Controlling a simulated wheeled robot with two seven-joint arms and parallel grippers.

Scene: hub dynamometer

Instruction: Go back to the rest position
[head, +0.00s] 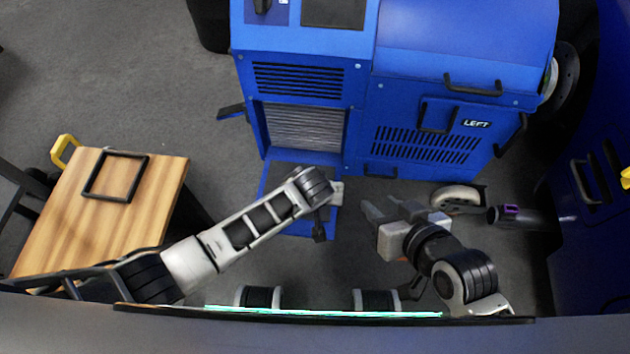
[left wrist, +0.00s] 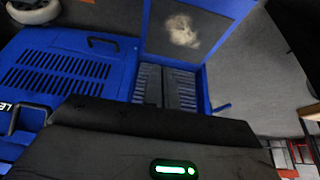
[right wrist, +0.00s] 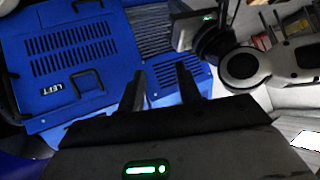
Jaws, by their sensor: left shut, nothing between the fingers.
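My left arm reaches in from the left in the head view, with its wrist over the blue base in front of the machine. Its gripper is mostly hidden there by the wrist; in the left wrist view the left gripper (left wrist: 165,88) has its two dark fingers close together, shut and empty. My right gripper (head: 386,210) is at the lower middle right, above the floor, with its fingers apart and nothing between them. Its spread fingers also show in the right wrist view (right wrist: 160,90). My left wrist and gripper body appear close beyond them there.
A blue machine (head: 400,95) marked LEFT stands ahead, with vents and black handles. A wooden table (head: 105,215) with a black frame (head: 116,175) is at left. A caster wheel (head: 457,198) lies right of my right gripper. A dark blue cabinet (head: 580,235) stands far right.

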